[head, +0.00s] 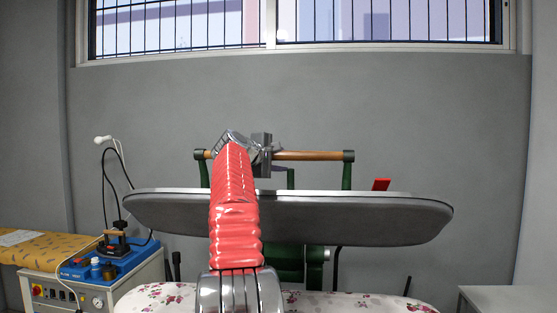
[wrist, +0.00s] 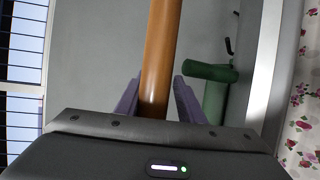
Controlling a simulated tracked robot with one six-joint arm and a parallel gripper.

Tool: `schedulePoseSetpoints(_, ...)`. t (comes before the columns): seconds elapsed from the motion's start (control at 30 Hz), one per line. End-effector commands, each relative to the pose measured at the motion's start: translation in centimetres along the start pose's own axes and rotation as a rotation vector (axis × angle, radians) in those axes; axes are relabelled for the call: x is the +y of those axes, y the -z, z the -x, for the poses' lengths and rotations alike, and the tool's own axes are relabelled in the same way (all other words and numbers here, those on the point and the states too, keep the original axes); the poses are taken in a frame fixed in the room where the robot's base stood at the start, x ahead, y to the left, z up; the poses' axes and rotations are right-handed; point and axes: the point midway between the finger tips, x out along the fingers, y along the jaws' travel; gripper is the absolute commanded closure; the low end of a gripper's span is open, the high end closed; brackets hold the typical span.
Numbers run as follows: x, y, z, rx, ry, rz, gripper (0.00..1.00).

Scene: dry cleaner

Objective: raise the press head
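The press head (head: 330,218) is a long dark grey padded board, seen in the head view above the floral-covered lower board (head: 340,303), with a gap between them. A wooden handle bar (head: 312,155) runs between green brackets behind the press head's upper edge. My gripper (head: 264,150) is at the bar, left of its middle. In the wrist view the bar (wrist: 160,45) runs between my gripper's two purple fingers (wrist: 158,90). The fingers stand apart around it, with narrow gaps beside the bar near the tips. The far side of the bar is hidden.
A blue-topped steam unit (head: 100,265) with an iron (head: 117,243) stands at the left, beside a yellow-covered board (head: 38,248). A grey cabinet top (head: 500,298) is at the lower right. A plain wall and a barred window (head: 180,25) lie behind.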

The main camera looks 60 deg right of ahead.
Motion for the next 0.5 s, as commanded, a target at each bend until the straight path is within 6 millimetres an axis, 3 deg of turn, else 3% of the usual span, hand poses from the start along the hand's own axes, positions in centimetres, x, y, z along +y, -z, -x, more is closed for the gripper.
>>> schedulePoseSetpoints(0.1, -0.05, 0.12, 0.02, 0.002, 0.001, 0.0, 0.59)
schedulePoseSetpoints(0.5, 0.42, 0.14, 0.73, 0.006, -0.007, -0.003, 0.59)
